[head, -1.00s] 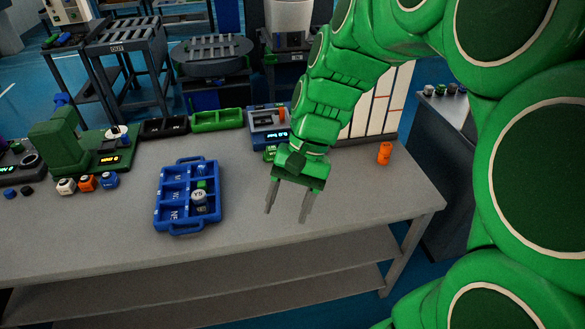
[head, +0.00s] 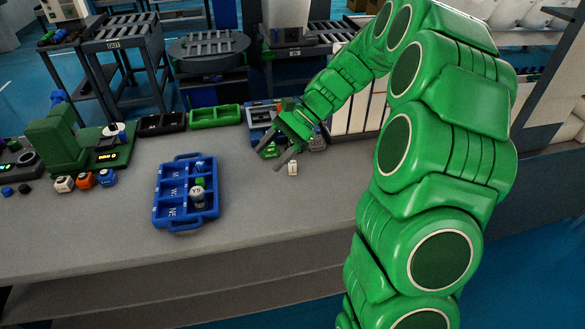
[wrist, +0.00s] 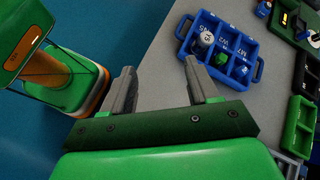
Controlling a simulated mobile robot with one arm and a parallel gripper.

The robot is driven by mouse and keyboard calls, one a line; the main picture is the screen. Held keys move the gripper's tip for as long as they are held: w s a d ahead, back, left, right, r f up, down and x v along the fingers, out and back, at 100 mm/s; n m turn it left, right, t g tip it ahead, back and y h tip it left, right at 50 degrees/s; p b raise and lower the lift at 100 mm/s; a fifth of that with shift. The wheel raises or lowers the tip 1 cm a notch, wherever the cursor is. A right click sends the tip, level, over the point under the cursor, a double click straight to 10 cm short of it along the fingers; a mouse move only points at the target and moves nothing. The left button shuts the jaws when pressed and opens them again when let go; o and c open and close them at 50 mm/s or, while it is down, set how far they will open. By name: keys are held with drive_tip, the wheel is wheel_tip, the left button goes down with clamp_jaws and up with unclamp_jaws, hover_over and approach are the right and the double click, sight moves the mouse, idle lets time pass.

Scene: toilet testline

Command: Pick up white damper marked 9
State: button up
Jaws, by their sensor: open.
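My gripper (head: 274,156) is open and empty above the back right of the bench. In the wrist view its two fingers (wrist: 161,78) are spread with nothing between them. A small white piece with a dark mark (head: 292,168) stands on the bench just right of the fingertips, apart from them as far as I can tell. Another white piece (head: 63,184) stands at the left in a row with an orange one (head: 84,181) and a blue one (head: 107,178). I cannot read a 9 on either white piece.
A blue compartment tray (head: 158,209) holds a grey-white cylinder (head: 197,197) and smaller pieces. A green machine (head: 58,150) stands at the left. Black (head: 162,123) and green bins (head: 215,117) line the back. The bench front is clear.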

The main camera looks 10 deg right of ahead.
drive_tip(key=w+d+f+m+t+y, duration=0.25)
drive_tip(key=w+d+f+m, duration=0.35)
drive_tip(key=w+f, duration=0.4)
drive_tip(key=m+t+y, duration=0.1)
drive_tip(key=m+t, duration=0.1)
drive_tip(key=m, duration=0.2)
approach(294, 163)
drive_tip(key=x, duration=0.2)
drive_tip(key=shift+a+f, duration=0.2)
drive_tip(key=shift+a, duration=0.2)
drive_tip(key=shift+w+f, duration=0.1)
drive_tip(key=shift+x, duration=3.8)
drive_tip(key=c, duration=1)
drive_tip(key=shift+c, duration=0.2)
